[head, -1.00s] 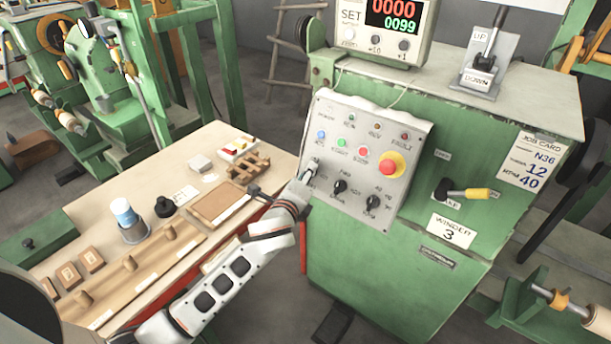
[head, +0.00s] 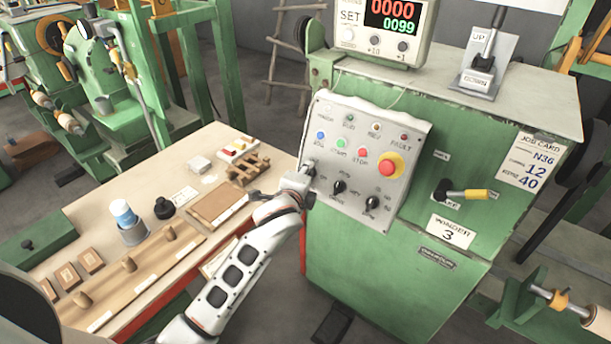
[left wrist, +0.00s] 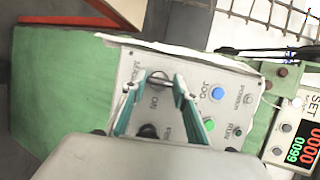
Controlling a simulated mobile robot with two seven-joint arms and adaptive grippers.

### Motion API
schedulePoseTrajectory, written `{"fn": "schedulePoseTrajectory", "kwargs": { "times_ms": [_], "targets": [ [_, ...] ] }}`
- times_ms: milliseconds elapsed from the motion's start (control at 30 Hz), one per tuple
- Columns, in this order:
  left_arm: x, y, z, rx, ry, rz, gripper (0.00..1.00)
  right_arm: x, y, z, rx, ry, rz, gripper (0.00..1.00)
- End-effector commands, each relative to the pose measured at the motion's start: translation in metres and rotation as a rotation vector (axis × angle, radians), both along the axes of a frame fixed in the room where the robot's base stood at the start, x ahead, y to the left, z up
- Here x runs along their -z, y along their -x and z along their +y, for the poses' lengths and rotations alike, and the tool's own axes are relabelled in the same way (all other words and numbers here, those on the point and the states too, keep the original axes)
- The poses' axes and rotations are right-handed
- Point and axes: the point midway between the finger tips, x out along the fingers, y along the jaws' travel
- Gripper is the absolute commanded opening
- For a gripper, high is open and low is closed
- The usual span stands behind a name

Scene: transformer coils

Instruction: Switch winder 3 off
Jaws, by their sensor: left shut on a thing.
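Winder 3 is the green cabinet (head: 400,255) with the "WINDER 3" plate (head: 452,232). Its grey control panel (head: 345,205) has blue, green and red buttons, a red mushroom stop button (head: 387,168) on a yellow ring, and several black knobs. My left gripper (head: 308,172) is at the panel's left edge. In the left wrist view its teal fingers (left wrist: 157,88) are shut on the main switch (left wrist: 157,82), beside the "MAIN" and "ON" lettering. The hand hides part of the switch in the head view. My right gripper is not in view.
A counter (head: 397,25) on top shows 0000 and 0099. A yellow-handled lever (head: 468,194) is on the cabinet front. A workbench (head: 85,215) at left holds a bottle, a black knob-like object, a wooden tray and blocks, beneath or beside my left arm.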

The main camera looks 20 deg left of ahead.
Motion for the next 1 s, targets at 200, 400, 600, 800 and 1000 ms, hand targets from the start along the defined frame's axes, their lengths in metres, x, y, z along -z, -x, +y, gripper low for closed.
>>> {"fn": "schedulePoseTrajectory", "kwargs": {
  "times_ms": [200, 400, 600, 800, 1000],
  "targets": [
    [0.000, 0.000, 0.000, -0.002, 0.001, -0.001, 0.07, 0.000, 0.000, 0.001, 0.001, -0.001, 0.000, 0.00],
    [0.000, 0.000, 0.000, 0.000, 0.001, -0.001, 0.46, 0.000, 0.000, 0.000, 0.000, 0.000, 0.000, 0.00],
    [0.000, 0.000, 0.000, 0.000, 0.000, -0.001, 0.46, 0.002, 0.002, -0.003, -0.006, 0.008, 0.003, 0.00],
    [-0.004, 0.012, -0.001, 0.001, 0.001, -0.001, 0.46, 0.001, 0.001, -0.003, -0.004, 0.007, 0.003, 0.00],
    [-0.017, 0.047, -0.004, 0.002, 0.002, -0.001, 0.46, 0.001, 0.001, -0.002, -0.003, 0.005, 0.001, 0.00]
  ]
}}
